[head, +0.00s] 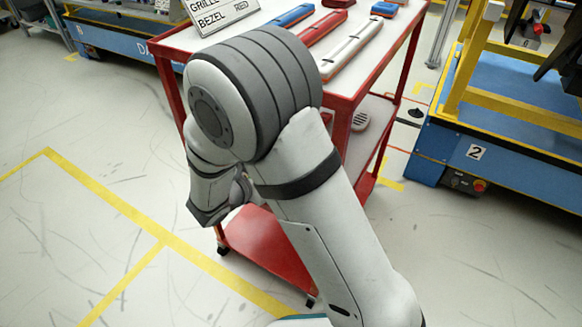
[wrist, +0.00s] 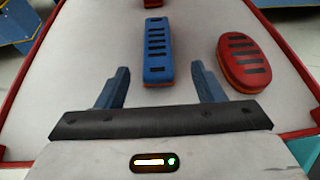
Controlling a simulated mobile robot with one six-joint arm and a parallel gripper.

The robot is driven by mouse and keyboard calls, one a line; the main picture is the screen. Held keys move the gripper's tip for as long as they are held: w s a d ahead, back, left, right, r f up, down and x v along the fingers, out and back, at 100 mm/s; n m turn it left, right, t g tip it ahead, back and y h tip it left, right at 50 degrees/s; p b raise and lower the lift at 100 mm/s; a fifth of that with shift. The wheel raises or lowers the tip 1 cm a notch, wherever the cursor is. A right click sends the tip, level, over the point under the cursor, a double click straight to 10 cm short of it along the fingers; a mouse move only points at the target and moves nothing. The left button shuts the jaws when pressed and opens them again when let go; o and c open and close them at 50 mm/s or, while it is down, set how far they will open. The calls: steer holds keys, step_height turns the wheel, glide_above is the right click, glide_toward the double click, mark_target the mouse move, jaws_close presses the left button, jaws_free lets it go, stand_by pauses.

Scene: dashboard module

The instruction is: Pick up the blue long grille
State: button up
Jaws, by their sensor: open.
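The blue long grille (wrist: 156,67) lies flat on a pale surface in the wrist view, with dark slots down its length and an orange lower edge. My gripper (wrist: 160,68) is open in the wrist view, one finger to each side of the grille's near half in the picture. The fingers appear apart from it, and the gap in height is hard to judge. In the head view my arm covers much of the red cart (head: 262,240), and I cannot make out the fingers or clearly identify this grille there.
A red oval grille (wrist: 244,62) lies to the right of the blue one, close to the right finger. A red part (wrist: 152,3) shows at the top edge. The cart top carries a sign (head: 222,12), a white long part (head: 350,45) and several red and blue parts.

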steer(key=b+x, duration=0.1)
steer(key=x, duration=0.2)
steer(key=b+x, duration=0.2)
steer(key=x, duration=0.2)
steer(key=shift+w+d+r, duration=0.1)
steer(key=shift+w, duration=0.3)
steer(key=c, duration=1.1)
